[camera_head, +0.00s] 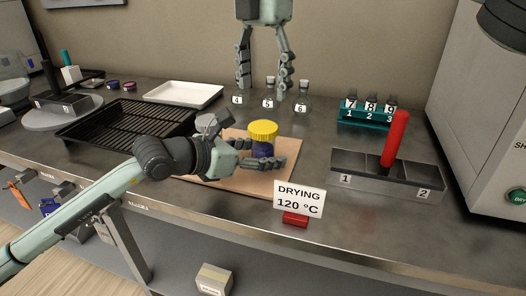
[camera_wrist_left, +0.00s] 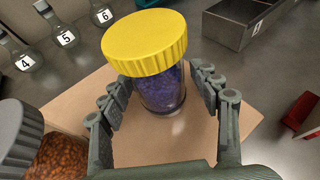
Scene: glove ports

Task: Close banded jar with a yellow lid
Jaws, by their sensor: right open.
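The jar (camera_wrist_left: 163,92) is clear glass with purple-blue contents and stands upright on the tan board (camera_head: 205,178). A ribbed yellow lid (camera_head: 262,130) sits on its mouth; I cannot tell whether it is tight. The lid also shows in the left wrist view (camera_wrist_left: 146,44). In the head view one finger hides the jar's lower part. My right gripper (camera_head: 265,92) hangs open and empty over the back of the bench, near the flasks.
A grey-lidded jar with orange contents (camera_wrist_left: 58,158) stands close to my left gripper. Numbered flasks (camera_head: 302,98) stand behind. A "DRYING 120 °C" sign (camera_head: 298,198) stands at the front edge.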

